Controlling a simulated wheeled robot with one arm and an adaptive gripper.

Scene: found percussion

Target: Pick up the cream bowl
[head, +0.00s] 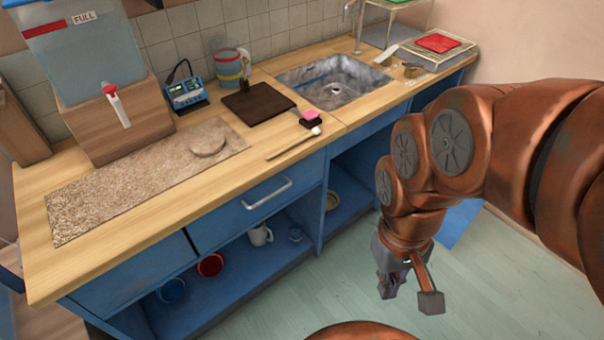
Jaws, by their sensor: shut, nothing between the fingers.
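My gripper (390,286) hangs over the floor in front of the blue cabinet, below my copper-coloured arm. It is shut, with nothing held, and well apart from the shelves and worktop. A round beige disc-like thing (208,144) lies on the speckled mat (130,187) on the worktop.
The lower shelf holds a red bowl (210,265), a blue bowl (172,290) and a white mug (260,235). On the worktop are a water dispenser (85,55), a dark board (258,103) and a striped jug (231,67). The green floor (320,290) is clear in front.

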